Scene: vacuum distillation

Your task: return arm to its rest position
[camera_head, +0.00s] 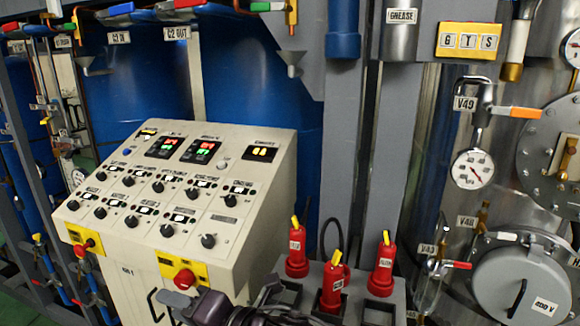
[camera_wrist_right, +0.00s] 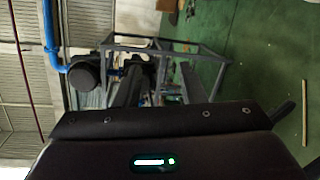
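My right gripper (camera_head: 215,308) shows as a dark shape at the bottom edge of the head view, in front of the lower part of the control panel. Its fingers are largely cut off or unclear, and I cannot see anything held. In the right wrist view the dark wrist housing (camera_wrist_right: 160,150) with a lit indicator fills the lower part, and the fingertips cannot be made out. My left gripper is not in the head view.
A sloped control panel (camera_head: 170,195) with knobs and red stop buttons stands close by. Red yellow-tipped tools (camera_head: 332,288) stand in a grey rack to its right. Gauges, valves and a steel vessel (camera_head: 525,280) are at the right. Green floor (camera_wrist_right: 270,70) shows in the wrist view.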

